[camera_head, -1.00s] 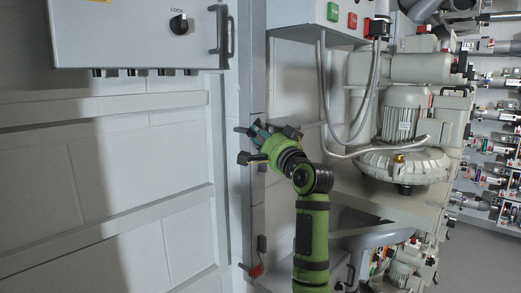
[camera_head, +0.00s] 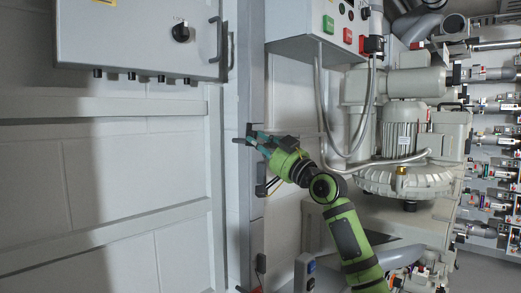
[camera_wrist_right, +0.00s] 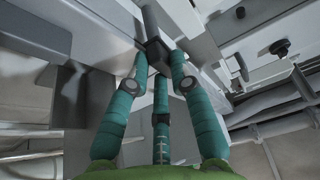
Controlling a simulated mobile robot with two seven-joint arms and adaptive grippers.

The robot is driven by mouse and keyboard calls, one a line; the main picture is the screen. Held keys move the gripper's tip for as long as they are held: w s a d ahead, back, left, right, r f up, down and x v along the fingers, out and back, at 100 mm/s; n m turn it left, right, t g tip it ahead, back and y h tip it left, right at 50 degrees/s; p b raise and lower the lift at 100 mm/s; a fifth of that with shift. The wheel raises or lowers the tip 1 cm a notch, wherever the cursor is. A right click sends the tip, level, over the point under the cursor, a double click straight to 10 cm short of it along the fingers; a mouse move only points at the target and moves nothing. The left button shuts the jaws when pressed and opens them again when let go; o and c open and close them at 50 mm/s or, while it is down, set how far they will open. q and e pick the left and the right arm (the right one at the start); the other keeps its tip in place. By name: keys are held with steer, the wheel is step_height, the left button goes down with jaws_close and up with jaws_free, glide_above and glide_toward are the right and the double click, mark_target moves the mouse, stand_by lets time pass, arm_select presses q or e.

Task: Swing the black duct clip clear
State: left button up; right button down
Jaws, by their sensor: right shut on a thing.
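My right gripper (camera_head: 256,138) is at the grey vertical post in the head view, its green arm reaching in from the lower right. The black duct clip (camera_wrist_right: 157,53) shows in the wrist view as a dark block between the teal fingertips, with a grey bar running up from it. The right gripper's fingers (camera_wrist_right: 157,75) are closed around this block. In the head view, only a small dark end of the clip (camera_head: 240,140) shows beside the fingertips; the rest is hidden. My left gripper is not in view.
A grey cabinet with a LOCK knob (camera_head: 181,32) hangs at upper left. A box with buttons (camera_head: 328,25) is at upper right, above a blower (camera_head: 404,150) with hanging cables. Another dark fitting (camera_head: 262,189) sits lower on the post. The white wall panels at left are clear.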

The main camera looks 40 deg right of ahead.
steer(key=shift+s+d+r+n+y, duration=0.2)
steer(key=shift+r+n+y, duration=0.25)
steer(key=shift+n, duration=0.55)
steer(key=c, duration=1.3)
jaws_free()
steer(key=shift+c, duration=0.2)
steer(key=shift+o, duration=1.2)
steer(key=shift+w+a+f, duration=0.2)
steer(key=shift+w+f, duration=0.05)
steer(key=shift+f, duration=0.1)
steer(key=v, duration=1.2)
